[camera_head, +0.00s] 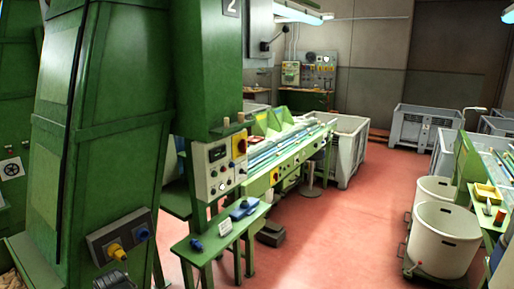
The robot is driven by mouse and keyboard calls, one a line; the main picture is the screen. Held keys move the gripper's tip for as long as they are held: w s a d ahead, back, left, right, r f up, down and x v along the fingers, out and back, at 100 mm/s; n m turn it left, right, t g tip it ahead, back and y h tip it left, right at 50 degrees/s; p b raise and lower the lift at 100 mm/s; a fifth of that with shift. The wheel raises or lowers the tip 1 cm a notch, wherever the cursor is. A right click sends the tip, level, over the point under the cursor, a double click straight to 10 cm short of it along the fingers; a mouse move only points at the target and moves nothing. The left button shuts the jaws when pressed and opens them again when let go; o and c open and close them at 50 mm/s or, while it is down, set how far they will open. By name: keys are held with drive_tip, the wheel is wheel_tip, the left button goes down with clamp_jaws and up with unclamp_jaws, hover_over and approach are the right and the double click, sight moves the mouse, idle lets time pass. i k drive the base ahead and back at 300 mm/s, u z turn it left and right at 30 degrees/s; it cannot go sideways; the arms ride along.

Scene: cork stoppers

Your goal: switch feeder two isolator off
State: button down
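A green machine housing bears a white plate with the number 2 (231,6) at the top of the view. Below it is a pale control panel (218,165) with a small display and several knobs and buttons. At the panel's upper right sits a yellow isolator plate with a red rotary handle (240,147). The handle is too small in view to tell which way it is turned.
A tall green machine (95,130) fills the left, with a grey socket box (118,238) low on it. A green bench (222,228) stands below the panel. White tubs (443,240) stand at right. The red floor (345,225) between is clear.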

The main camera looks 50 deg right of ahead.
sight(242, 146)
drive_tip(key=z, duration=1.9)
drive_tip(key=i, duration=0.4)
drive_tip(key=u, duration=1.6)
